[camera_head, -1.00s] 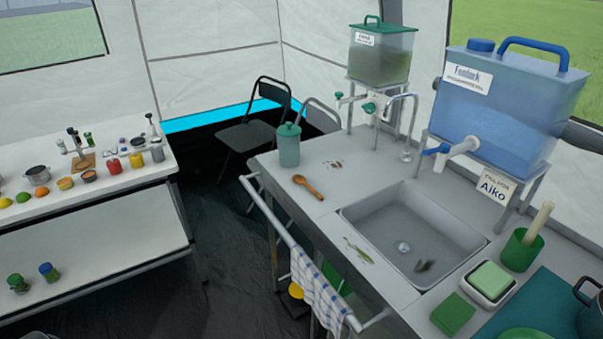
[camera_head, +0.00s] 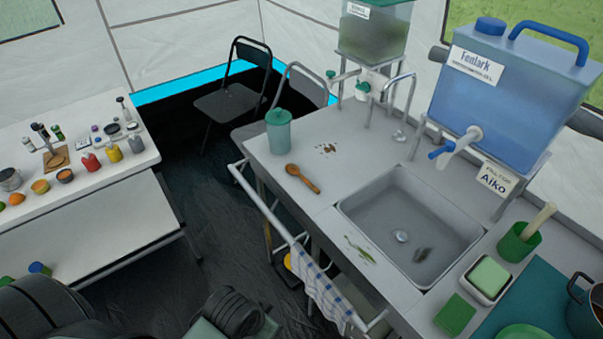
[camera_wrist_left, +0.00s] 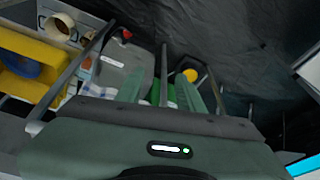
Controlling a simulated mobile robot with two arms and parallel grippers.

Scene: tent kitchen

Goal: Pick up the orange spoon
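The orange spoon (camera_head: 303,178) lies flat on the grey counter (camera_head: 322,200), left of the sink, with its bowl toward the green-lidded canister. My left arm enters at the bottom left of the head view, but its fingertips are not clear there. In the left wrist view my left gripper (camera_wrist_left: 163,88) appears open, with two greenish fingers apart and nothing between them. It points toward the dark floor and the space under the counter. The spoon does not show in the wrist view. My right gripper is in neither view.
A canister (camera_head: 279,131) stands just behind the spoon. The sink (camera_head: 410,225) is to its right. A rail (camera_head: 262,205) with a checked towel (camera_head: 322,298) runs along the counter's front. A side table (camera_head: 100,180) with several items stands left. Floor between is open.

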